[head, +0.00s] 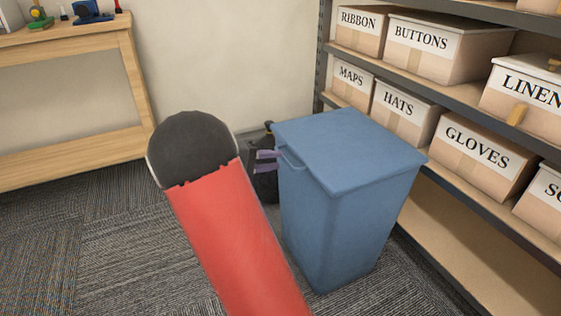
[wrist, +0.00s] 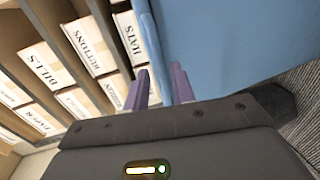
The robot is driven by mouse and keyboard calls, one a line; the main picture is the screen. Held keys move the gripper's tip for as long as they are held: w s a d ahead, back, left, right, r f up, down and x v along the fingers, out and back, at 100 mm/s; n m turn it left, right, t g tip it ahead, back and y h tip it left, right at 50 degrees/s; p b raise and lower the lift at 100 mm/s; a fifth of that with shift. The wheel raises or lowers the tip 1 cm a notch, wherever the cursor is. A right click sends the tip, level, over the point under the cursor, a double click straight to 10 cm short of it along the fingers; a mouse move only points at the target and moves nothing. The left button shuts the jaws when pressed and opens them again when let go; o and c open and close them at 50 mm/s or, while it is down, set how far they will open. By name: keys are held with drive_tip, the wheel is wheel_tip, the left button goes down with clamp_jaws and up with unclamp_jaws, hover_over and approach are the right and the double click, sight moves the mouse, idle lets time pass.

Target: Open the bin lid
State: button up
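The blue bin (head: 345,200) stands on the carpet in the head view, with its flat lid (head: 350,148) down and closed. A thin handle (head: 289,158) sticks out from the lid's left edge. My gripper (head: 267,160) is beside that handle, its purple fingers pointing at the bin. In the wrist view the two fingers of my gripper (wrist: 158,80) are apart, close to the blue bin (wrist: 230,40). My red arm hides part of the floor.
A dark metal shelf (head: 455,103) with labelled boxes, such as the hats box (head: 404,112), stands close to the bin's right. A wooden table (head: 75,165) with small objects is at the left. Carpet (head: 110,240) between table and bin is clear.

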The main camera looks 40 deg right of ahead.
sight(283, 159)
drive_tip(key=shift+x, duration=2.1)
clamp_jaws()
